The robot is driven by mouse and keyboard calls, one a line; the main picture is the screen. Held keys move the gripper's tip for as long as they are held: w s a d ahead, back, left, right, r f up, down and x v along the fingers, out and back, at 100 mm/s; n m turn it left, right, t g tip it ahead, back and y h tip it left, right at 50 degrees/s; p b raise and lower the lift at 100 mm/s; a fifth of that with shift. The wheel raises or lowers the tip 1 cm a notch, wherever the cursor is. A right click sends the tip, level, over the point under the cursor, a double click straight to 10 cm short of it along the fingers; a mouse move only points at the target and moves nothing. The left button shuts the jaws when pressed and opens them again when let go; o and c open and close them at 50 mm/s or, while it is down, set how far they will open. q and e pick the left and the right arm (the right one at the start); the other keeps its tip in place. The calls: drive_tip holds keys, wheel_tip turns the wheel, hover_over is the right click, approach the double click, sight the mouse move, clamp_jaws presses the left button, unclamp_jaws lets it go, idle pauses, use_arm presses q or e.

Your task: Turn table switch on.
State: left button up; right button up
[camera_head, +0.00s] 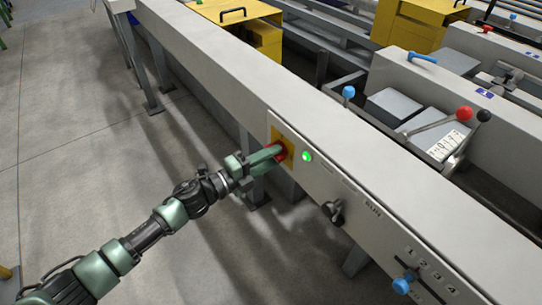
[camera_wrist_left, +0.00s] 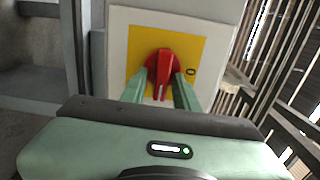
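The red rotary switch handle (camera_wrist_left: 161,72) sits on a yellow square plate (camera_wrist_left: 195,52) on the side of the table. In the head view, the red handle (camera_head: 282,152) is partly hidden behind my left gripper (camera_head: 276,155). My left gripper also shows in the wrist view (camera_wrist_left: 161,82), with one finger on each side of the handle. The fingers are apart, and I cannot tell whether they touch the handle. The handle points roughly up and down in the wrist view. My right gripper is not in view.
A lit green lamp (camera_head: 308,156), a black knob (camera_head: 333,211) and a blue-handled selector (camera_head: 402,285) are on the panel right of the switch. The runout table beam (camera_head: 240,75) runs diagonally. Open floor (camera_head: 70,130) lies at left.

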use_arm(q)
drive_tip(key=shift+a, duration=0.1)
drive_tip(key=v, duration=0.7)
drive_tip(key=shift+s+a, duration=0.25)
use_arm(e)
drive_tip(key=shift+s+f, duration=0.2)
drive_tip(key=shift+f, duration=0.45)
